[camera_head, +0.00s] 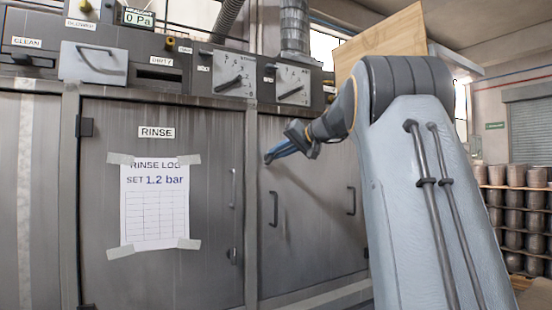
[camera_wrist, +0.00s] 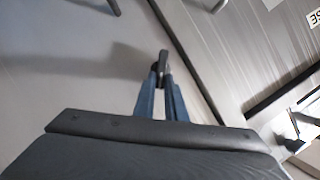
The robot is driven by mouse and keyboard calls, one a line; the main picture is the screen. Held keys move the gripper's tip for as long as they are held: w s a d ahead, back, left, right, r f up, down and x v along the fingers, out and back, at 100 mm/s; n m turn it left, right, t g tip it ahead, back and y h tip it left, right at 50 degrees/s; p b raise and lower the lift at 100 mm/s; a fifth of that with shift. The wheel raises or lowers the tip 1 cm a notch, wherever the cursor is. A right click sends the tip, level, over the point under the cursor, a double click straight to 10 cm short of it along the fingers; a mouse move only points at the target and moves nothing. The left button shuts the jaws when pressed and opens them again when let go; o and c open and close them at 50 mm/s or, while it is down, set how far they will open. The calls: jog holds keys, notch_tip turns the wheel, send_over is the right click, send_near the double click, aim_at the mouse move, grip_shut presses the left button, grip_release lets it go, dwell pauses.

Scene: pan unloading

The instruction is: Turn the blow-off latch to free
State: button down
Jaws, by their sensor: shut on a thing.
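My gripper (camera_head: 268,157) is at the upper left part of the right-hand grey door (camera_head: 310,225), close to the seam with the RINSE door. In the wrist view my gripper's blue fingers (camera_wrist: 161,92) are closed together on a small dark lever, which looks like the blow-off latch (camera_wrist: 163,58). The lever sticks out past the fingertips, at an angle to the door seam. Its base is partly hidden by the fingers. In the head view I cannot make the latch out behind the fingertips.
The RINSE door (camera_head: 205,270) carries a taped log sheet (camera_head: 155,205). A bar handle (camera_head: 274,207) is just below my gripper, another (camera_head: 351,200) to the right. Dials (camera_head: 234,75) line the panel above. My arm covers the right side.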

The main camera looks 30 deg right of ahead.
jog(key=m+y+b, duration=0.1)
jog(key=m+b, duration=0.1)
jog(key=f+m+t+y+b, duration=0.1)
jog(key=m+b, duration=0.1)
jog(key=m, duration=0.1)
jog(key=d+f+m+t+y+b, duration=0.1)
jog(key=m, duration=0.2)
jog(key=shift+b, duration=0.4)
dwell(0.5)
jog(key=c, duration=1.8)
grip_release()
jog(key=v, duration=0.7)
jog(key=shift+s+d+f+b, duration=0.2)
jog(key=shift+s+b, duration=0.15)
jog(key=shift+b, duration=0.05)
